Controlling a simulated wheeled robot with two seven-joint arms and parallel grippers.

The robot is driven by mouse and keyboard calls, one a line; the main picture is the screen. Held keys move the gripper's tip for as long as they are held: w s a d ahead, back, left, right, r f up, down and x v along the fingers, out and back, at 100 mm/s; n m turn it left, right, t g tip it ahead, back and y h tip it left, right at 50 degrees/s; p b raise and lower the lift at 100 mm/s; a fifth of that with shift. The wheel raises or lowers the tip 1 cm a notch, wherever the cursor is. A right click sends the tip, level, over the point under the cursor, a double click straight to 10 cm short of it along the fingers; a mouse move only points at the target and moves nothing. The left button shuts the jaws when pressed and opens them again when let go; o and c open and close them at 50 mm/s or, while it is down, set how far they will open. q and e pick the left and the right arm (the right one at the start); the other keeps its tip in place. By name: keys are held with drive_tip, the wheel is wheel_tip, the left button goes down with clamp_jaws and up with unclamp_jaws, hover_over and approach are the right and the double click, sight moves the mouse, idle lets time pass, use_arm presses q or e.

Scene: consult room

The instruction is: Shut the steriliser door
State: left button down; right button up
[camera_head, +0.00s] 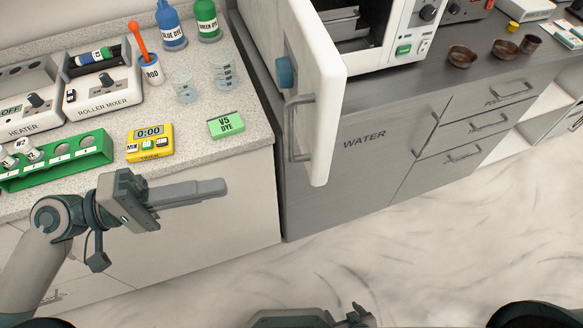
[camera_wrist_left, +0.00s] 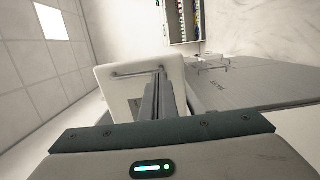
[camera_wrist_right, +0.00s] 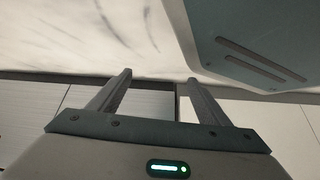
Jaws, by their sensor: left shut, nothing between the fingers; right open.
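The steriliser (camera_head: 385,40) is a white box on the grey counter, with its inside showing. Its door (camera_head: 318,90) stands open, swung out over the counter's front edge. My right gripper (camera_wrist_right: 158,85) is open and empty in the right wrist view, away from the door.
Brown bowls (camera_head: 462,57) stand right of the steriliser. The floor (camera_head: 400,250) in front is clear.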

use_arm(q)
drive_tip(key=p, duration=0.5)
approach(313, 169)
drive_tip(key=d, duration=0.3)
drive_tip(key=w+d+p, duration=0.1)
drive_tip(key=d, duration=0.1)
drive_tip(key=shift+r+p, duration=0.1)
drive_tip(key=shift+p, duration=0.2)
drive_tip(key=shift+w+d, duration=0.1)
drive_tip(key=shift+d, duration=0.55)
use_arm(e)
drive_tip(key=s+d+g, duration=0.2)
drive_tip(key=s+d, duration=0.1)
drive_tip(key=s, duration=0.6)
drive_tip(key=s+d+g+h, duration=0.1)
drive_tip(key=s+d+g, duration=0.2)
drive_tip(key=s, duration=0.6)
drive_tip(key=shift+d+f+h, duration=0.25)
drive_tip(key=shift+d+h, duration=0.05)
drive_tip(key=shift+d, duration=0.3)
use_arm(q)
drive_tip(key=shift+d+p, duration=0.1)
drive_tip(key=shift+p, duration=0.2)
use_arm(e)
drive_tip(key=shift+r, duration=0.1)
